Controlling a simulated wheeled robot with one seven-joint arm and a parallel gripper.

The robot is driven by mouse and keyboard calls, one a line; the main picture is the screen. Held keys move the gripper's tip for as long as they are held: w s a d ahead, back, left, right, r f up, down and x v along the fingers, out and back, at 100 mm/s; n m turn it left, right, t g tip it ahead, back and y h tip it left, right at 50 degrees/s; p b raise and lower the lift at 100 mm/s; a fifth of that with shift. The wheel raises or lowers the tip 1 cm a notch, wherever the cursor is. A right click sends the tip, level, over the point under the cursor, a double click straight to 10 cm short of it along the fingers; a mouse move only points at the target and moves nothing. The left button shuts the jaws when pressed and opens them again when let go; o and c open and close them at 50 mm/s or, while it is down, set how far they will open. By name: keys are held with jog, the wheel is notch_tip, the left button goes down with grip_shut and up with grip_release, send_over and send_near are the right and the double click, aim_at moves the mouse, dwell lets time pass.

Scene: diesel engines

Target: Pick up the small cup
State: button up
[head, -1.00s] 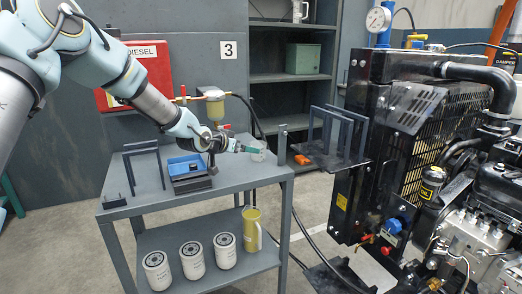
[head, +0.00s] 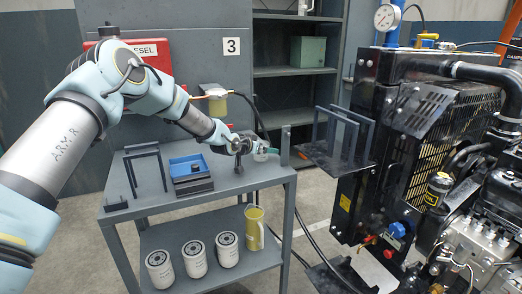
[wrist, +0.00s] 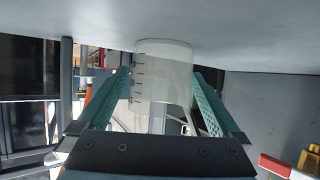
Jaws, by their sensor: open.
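The small cup (wrist: 164,70) is clear and whitish with dark measuring marks, and it stands on the cart's top (head: 150,203). In the head view the cup (head: 260,156) is near the top's right end, partly covered by my gripper (head: 265,150). In the wrist view, which shows the scene upside down, the green fingers of my gripper (wrist: 160,88) are open, one on each side of the cup. Small gaps seem to show beside it; I cannot tell whether either finger touches it.
A blue tray (head: 190,165) and a dark frame rack (head: 145,172) stand left on the cart. A post (head: 285,146) rises at its right corner, close to the cup. The lower shelf holds white filters (head: 194,259) and a yellow jug (head: 254,227). The engine (head: 440,130) is at right.

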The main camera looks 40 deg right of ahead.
jog(key=shift+x, duration=0.8)
jog(key=c, duration=1.2)
jog(key=shift+c, duration=0.2)
